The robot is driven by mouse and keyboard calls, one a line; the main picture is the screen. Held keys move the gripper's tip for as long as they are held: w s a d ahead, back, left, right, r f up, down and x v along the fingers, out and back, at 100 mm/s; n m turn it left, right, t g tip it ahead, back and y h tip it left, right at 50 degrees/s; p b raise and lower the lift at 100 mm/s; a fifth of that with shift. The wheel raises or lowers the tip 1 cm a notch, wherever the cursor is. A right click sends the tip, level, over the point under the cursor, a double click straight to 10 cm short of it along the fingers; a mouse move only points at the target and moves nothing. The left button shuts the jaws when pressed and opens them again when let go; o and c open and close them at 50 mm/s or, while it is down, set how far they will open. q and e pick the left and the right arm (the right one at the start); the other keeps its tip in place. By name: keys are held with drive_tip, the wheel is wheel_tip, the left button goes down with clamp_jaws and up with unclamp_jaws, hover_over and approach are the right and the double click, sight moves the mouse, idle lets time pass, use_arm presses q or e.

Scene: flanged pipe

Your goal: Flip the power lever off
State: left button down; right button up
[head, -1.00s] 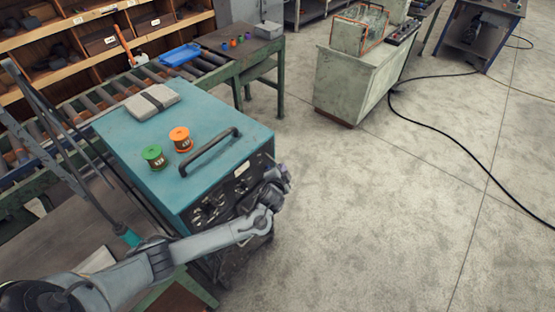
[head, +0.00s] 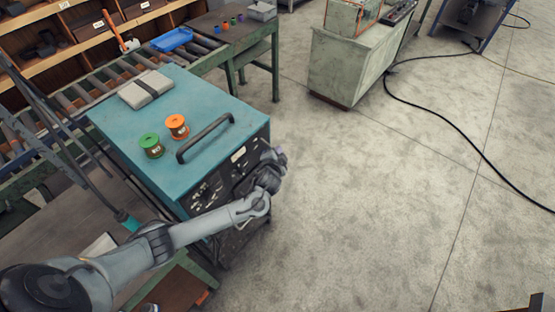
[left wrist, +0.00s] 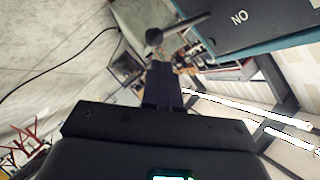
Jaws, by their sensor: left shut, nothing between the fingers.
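The teal power cabinet (head: 120,105) has a dark front panel (head: 207,197) with switches and gauges. My left gripper (head: 279,153) is at the right end of that panel, on its outer side. In the left wrist view its fingers (left wrist: 162,75) are shut with nothing between them. A dark lever with a round knob (left wrist: 154,36) sticks out from the panel (left wrist: 250,22) just beyond the fingertips, beside lettering that reads "NO" in this view. I cannot tell whether the fingertips touch the lever. In the head view, my arm and gripper hide the lever. My right gripper does not clearly show.
A black handle (head: 205,138), green spool (head: 151,146), orange spool (head: 177,127) and grey package (head: 145,90) are on the cabinet top. A roller conveyor (head: 100,75) runs behind it. The floor (head: 370,210) to the right is clear, apart from a black cable (head: 460,140).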

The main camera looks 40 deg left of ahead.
use_arm(q)
drive_tip(key=w+d+r+p+v, duration=0.1)
drive_tip(key=p+v, duration=0.1)
drive_tip(key=v, duration=1)
drive_tip(key=shift+d+r, duration=0.25)
drive_tip(key=shift+d, duration=0.05)
